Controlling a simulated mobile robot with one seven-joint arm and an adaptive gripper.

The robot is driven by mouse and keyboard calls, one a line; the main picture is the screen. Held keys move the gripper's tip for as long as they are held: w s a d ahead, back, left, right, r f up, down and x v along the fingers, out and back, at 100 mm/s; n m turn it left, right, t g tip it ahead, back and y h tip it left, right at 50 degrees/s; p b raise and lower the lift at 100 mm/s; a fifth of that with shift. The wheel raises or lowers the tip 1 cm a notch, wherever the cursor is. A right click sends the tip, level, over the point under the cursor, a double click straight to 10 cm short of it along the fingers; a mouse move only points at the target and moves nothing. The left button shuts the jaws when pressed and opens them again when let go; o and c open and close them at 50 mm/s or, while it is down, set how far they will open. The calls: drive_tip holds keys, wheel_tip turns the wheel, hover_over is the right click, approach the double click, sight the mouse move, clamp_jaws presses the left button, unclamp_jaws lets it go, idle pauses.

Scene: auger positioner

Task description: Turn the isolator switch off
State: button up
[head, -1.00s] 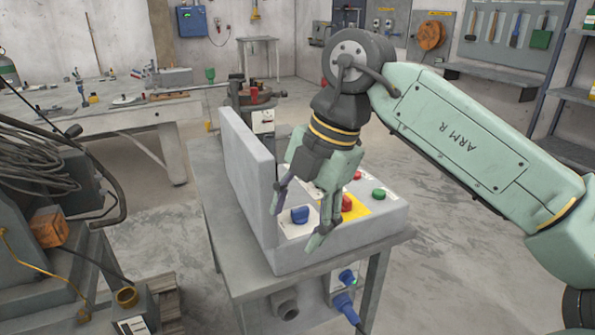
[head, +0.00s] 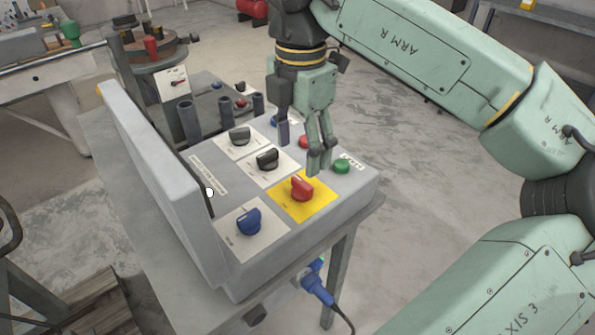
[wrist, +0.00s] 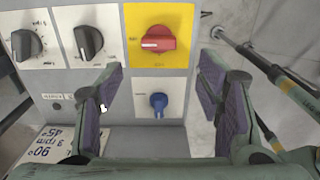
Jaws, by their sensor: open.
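The isolator switch looks to be the red rotary knob (head: 301,188) on a yellow plate (head: 322,207) on the grey control box. In the wrist view the red knob (wrist: 158,39) has its grip lying sideways, with a white mark at its left end. My gripper (head: 300,147) is open and empty, above the box just behind the red knob in the head view. In the wrist view my gripper (wrist: 160,78) has its fingers apart on either side, with the knob showing beyond the gap. I cannot tell any contact.
A blue knob (head: 249,221) sits in front of the yellow plate. Two black knobs (head: 267,159) (head: 239,136) are to the left. A green button (head: 341,166) and a red button (head: 305,142) lie near my fingers. A tall grey wall (head: 150,170) edges the box's left side.

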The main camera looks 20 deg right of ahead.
sight(300, 183)
wheel_tip(300, 183, down, 8)
drive_tip(key=shift+r+p, duration=0.1)
drive_tip(key=shift+p, duration=0.55)
drive_tip(key=c, duration=1.2)
